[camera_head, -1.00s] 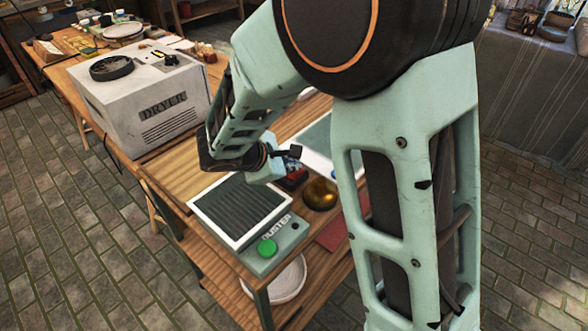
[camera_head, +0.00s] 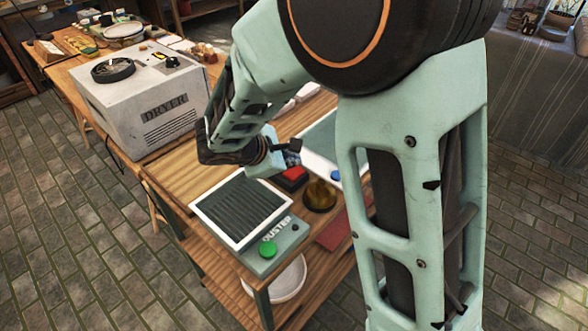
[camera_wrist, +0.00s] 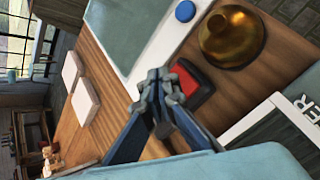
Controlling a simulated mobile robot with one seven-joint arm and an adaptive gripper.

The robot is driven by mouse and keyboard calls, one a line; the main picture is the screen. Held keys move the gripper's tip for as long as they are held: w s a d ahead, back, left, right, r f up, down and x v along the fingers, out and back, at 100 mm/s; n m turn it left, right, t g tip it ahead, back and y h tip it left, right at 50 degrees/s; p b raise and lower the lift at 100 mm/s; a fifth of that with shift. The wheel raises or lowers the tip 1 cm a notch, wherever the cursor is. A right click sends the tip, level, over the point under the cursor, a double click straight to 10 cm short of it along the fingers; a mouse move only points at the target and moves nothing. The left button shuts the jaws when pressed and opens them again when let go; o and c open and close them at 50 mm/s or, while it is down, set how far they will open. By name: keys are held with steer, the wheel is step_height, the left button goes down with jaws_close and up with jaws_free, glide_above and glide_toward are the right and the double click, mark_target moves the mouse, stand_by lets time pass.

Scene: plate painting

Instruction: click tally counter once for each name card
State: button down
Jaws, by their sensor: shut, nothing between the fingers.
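A small black box with a red top (camera_wrist: 192,85), perhaps the tally counter, lies on the wooden table, also visible in the head view (camera_head: 293,175). My gripper (camera_wrist: 158,82) is shut and empty, with its tips over the left side of that box in the wrist view. I cannot tell whether they touch it. In the head view my gripper (camera_head: 291,152) is just above and behind the box. Two blank white cards or blocks (camera_wrist: 85,101) (camera_wrist: 72,69) lie on the table to the left in the wrist view; I cannot tell whether they are name cards.
A brass dome (camera_wrist: 232,36) stands beside the red-topped box. A white-framed pad (camera_wrist: 160,45) with a blue button (camera_wrist: 185,10) lies behind it. The duster (camera_head: 240,210) with a green button (camera_head: 267,249) is at the front, and the dryer (camera_head: 145,105) stands at the left.

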mark_target(293, 173)
step_height(293, 173, up, 4)
steer(key=p, duration=0.2)
steer(key=shift+r+p, duration=0.15)
steer(key=shift+p, duration=0.15)
stand_by(1.6)
